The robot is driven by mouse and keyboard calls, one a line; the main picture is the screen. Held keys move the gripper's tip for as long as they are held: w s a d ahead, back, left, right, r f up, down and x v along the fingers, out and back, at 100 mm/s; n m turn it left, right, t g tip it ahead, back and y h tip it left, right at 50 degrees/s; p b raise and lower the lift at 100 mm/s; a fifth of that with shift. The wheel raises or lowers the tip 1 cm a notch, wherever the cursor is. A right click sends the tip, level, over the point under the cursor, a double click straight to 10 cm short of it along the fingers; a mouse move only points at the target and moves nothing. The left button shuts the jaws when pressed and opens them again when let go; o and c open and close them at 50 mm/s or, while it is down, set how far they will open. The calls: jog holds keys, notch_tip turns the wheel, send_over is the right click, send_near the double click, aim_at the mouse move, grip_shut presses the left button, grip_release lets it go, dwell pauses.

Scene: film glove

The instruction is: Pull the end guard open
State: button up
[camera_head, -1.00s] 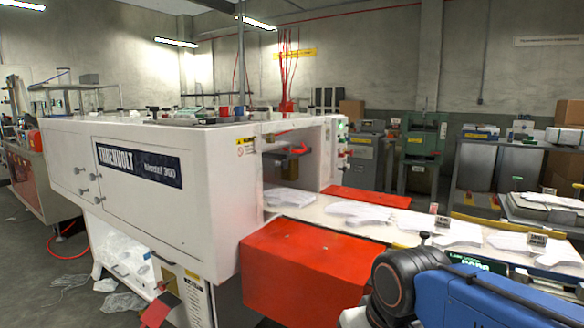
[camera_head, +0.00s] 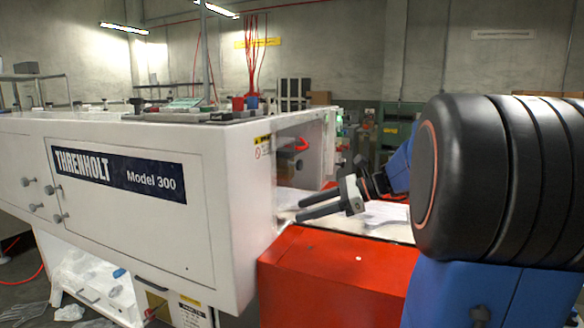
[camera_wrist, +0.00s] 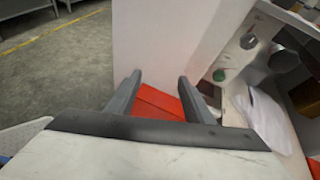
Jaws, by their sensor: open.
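A white machine marked Threnholt Model 300 (camera_head: 215,180) fills the left of the head view. Its near side has a large panel with knobs (camera_head: 110,205). Its end has an open bay, with a white upright (camera_head: 318,145) on the far side. I cannot tell for certain which part is the end guard. My gripper (camera_head: 298,207) is open and empty beside the bay's mouth, above the red cover, fingers pointing left. In the wrist view, my gripper (camera_wrist: 158,78) faces a tall white panel (camera_wrist: 160,35); contact cannot be told.
A red box-like cover (camera_head: 335,275) sits below the gripper. A pale belt (camera_head: 320,221) with white glove shapes runs out of the bay.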

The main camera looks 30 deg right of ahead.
aim_at(302, 166)
jog(key=w+d+r+m+t, duration=0.2)
jog(key=d+r+m+t, duration=0.15)
jog(key=d, duration=0.55)
jog(key=w+d+r+m+t, duration=0.1)
jog(key=d+r+m+t, duration=0.2)
jog(key=d, duration=0.5)
jog(key=shift+m+g+y, duration=0.3)
jog(key=shift+m+g, duration=0.05)
jog(key=x, duration=1.7)
jog(key=shift+d+r, duration=0.1)
jog(key=shift+r, duration=0.1)
grip_shut()
